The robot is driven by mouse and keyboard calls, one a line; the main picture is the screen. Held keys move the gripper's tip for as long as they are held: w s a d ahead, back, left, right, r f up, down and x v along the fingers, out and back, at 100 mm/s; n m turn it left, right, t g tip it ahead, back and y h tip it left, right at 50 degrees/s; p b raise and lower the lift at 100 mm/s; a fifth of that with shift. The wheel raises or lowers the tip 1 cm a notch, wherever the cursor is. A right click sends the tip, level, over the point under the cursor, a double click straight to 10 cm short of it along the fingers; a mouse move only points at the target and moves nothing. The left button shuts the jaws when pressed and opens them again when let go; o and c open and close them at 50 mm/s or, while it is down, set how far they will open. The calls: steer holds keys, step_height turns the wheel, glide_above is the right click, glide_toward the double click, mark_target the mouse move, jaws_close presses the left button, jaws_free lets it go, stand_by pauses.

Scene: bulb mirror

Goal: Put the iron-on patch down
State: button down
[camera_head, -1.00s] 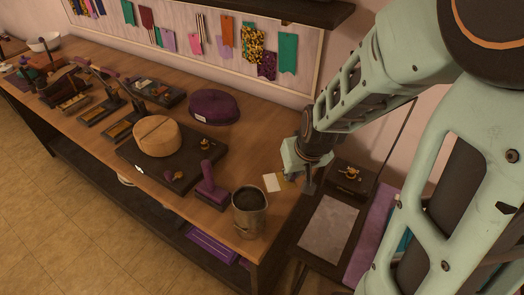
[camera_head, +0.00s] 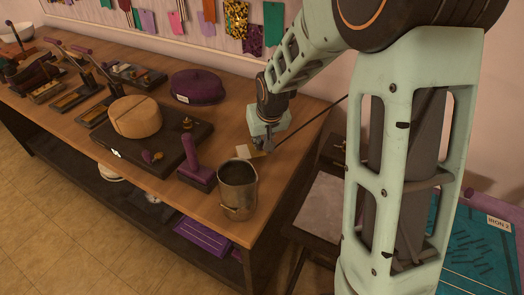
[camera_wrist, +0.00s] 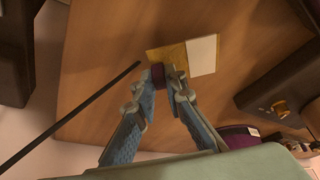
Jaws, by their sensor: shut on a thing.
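My gripper (camera_head: 267,148) is low over the right end of the wooden workbench (camera_head: 296,150). In the wrist view its fingertips (camera_wrist: 167,74) are closed on a small dark purple piece (camera_wrist: 157,72), which seems to be the iron-on patch. The fingers hide part of it. Just beyond the fingertips lies a flat card or sheet, part gold (camera_wrist: 170,55) and part white (camera_wrist: 202,54). The gold part also shows beside the gripper in the head view (camera_head: 258,153). I cannot tell whether the purple piece touches the bench or the gold part.
A dark board (camera_head: 180,150) bears a round wooden block (camera_head: 134,115). A purple cushion (camera_head: 198,86) is behind. A thin dark rod (camera_head: 308,124) slants near my gripper.

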steer(key=shift+f+b, duration=0.45)
steer(key=shift+f, duration=0.65)
steer(key=shift+f, duration=0.15)
steer(key=c, duration=2)
jaws_free()
steer(key=shift+s+r, duration=0.15)
steer(key=shift+r, duration=0.4)
steer(key=p+v, duration=0.1)
steer(key=v, duration=1)
steer(key=shift+s+d, duration=0.1)
steer(key=shift+s, duration=0.05)
steer(key=shift+r, duration=0.1)
